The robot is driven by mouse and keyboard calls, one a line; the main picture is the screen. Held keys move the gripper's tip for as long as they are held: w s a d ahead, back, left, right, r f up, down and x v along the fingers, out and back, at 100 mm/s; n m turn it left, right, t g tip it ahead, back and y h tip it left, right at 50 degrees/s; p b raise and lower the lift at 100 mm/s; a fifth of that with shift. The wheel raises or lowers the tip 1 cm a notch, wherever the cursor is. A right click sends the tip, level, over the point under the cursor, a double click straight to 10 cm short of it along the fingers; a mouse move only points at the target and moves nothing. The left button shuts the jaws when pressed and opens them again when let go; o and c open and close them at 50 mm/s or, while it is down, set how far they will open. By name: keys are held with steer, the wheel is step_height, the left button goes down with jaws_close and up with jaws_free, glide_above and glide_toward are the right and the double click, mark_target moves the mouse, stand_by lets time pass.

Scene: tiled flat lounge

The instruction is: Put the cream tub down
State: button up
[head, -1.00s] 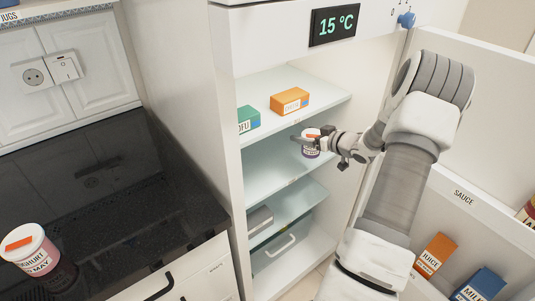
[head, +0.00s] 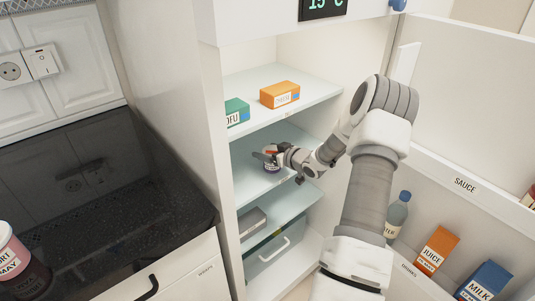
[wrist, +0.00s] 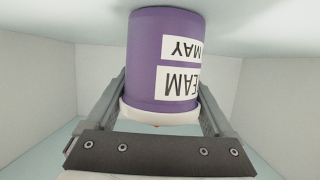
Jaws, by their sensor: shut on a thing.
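The cream tub is purple with a white label and a pale lid. In the head view the tub (head: 271,167) is upright inside the open fridge, over the middle shelf (head: 257,187). The wrist view shows the tub (wrist: 152,60) inverted, its label reading "CREAM" and "MAY" in part. My gripper (head: 271,153) is shut on the tub near its lid, with one finger on each side; it also shows in the wrist view (wrist: 160,110). The tub's base is close to the shelf surface; I cannot tell if it touches.
An orange box (head: 280,94) and a green tofu box (head: 237,111) stand on the shelf above. A grey item (head: 251,222) lies on a lower shelf. The open door (head: 440,175) holds a bottle (head: 397,216), juice (head: 437,250) and milk (head: 485,283). The middle shelf looks otherwise clear.

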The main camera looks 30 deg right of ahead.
steer(key=shift+r, duration=0.1)
steer(key=o, duration=1.3)
steer(key=shift+o, duration=0.2)
steer(key=p+v, duration=0.3)
steer(key=v, duration=0.9)
